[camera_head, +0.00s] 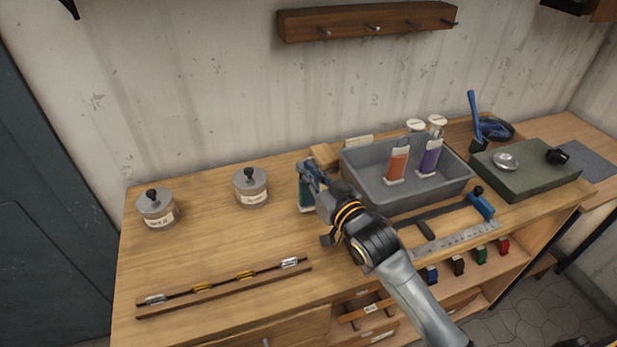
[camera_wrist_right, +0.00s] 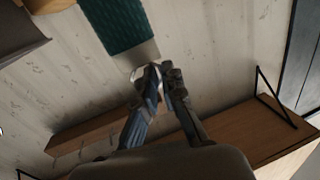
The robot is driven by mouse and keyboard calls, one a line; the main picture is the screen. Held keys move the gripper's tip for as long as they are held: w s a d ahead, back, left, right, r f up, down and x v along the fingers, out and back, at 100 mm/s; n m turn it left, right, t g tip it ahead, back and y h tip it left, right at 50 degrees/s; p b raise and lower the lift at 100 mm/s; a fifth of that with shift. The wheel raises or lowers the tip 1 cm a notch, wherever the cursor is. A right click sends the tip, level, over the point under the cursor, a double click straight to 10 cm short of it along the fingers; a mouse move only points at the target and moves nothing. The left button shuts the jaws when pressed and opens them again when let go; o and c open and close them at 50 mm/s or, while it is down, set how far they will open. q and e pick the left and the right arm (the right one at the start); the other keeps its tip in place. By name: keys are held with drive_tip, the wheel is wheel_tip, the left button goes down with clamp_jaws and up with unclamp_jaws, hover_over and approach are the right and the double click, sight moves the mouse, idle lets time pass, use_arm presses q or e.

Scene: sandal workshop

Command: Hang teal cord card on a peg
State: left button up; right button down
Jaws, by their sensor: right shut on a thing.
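The teal cord card (camera_head: 305,198) hangs upright below my right gripper (camera_head: 311,172), close to the left end of the grey bin. The gripper is shut on the card's pale top tab; the teal cord also shows in the right wrist view (camera_wrist_right: 117,22), beyond the closed fingertips (camera_wrist_right: 155,74). The arm and gripper hide part of the card in the head view. The wooden peg rail (camera_head: 350,21) with several metal pegs is on the wall, well above the gripper. The pegs are bare. My left gripper is not in view.
The grey bin (camera_head: 430,196) holds an orange card (camera_head: 397,164) and a purple card (camera_head: 430,157). Two lidded jars (camera_head: 157,210) (camera_head: 251,189) and a rack with metal clips (camera_head: 225,291) stand left. A ruler (camera_head: 455,241) lies right. The wall below the rail is clear.

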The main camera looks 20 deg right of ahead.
wheel_tip(320, 180, down, 2)
drive_tip(key=shift+s+f, duration=0.1)
drive_tip(key=shift+f, duration=0.15)
drive_tip(key=c, duration=1.5)
unclamp_jaws()
